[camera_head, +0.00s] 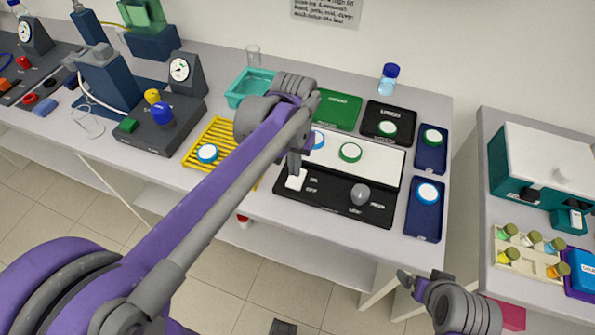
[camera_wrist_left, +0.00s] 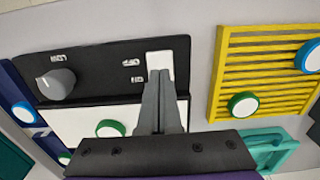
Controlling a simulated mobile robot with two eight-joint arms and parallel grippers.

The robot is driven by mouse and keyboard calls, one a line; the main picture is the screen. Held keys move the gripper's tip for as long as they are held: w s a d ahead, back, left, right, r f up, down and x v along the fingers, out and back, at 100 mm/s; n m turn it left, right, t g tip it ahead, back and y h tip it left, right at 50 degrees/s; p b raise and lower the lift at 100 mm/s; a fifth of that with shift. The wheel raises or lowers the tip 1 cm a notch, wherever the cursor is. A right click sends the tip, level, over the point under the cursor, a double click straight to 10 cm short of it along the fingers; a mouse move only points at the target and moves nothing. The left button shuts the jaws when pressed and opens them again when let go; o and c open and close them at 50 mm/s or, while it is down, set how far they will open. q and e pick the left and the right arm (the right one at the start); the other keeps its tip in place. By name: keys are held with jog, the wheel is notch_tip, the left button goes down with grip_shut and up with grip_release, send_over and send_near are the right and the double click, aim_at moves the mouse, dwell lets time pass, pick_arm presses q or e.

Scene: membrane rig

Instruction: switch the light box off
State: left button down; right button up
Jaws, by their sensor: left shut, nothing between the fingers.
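The light box (camera_head: 375,165) has a white top panel and a black front strip with a white rocker switch (camera_head: 296,182) at its left end and a grey knob (camera_head: 360,194) further right. My left gripper (camera_head: 294,170) is shut and empty, pointing down at the switch. In the left wrist view the closed fingertips (camera_wrist_left: 159,84) lie right at the edge of the white switch (camera_wrist_left: 160,65); I cannot tell whether they touch it.
Round discs with green or blue rims lie on the white panel, the yellow rack (camera_head: 222,137) and the blue trays (camera_head: 423,208). A teal tray (camera_head: 238,97) stands behind. A gauge rig (camera_head: 165,130) is on the left. A gap separates this bench from the right one.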

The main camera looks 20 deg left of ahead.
pick_arm(q)
notch_tip(320, 180, up, 4)
jog(key=shift+r+p, duration=0.1)
jog(key=shift+p, duration=0.9)
pick_arm(e)
jog(key=r, duration=0.1)
jog(key=w+r, duration=0.1)
jog(key=r, duration=0.1)
jog(key=shift+w+r, duration=0.1)
jog(key=shift+w, duration=0.1)
jog(key=shift+s, duration=0.1)
pick_arm(q)
jog(key=t, duration=0.5)
send_near(293, 184)
jog(key=s+f, duration=0.5)
jog(key=s, duration=0.3)
jog(key=shift+s+a+f+t, duration=0.1)
jog(key=shift+a+f+t, duration=0.3)
jog(key=shift+a, duration=0.1)
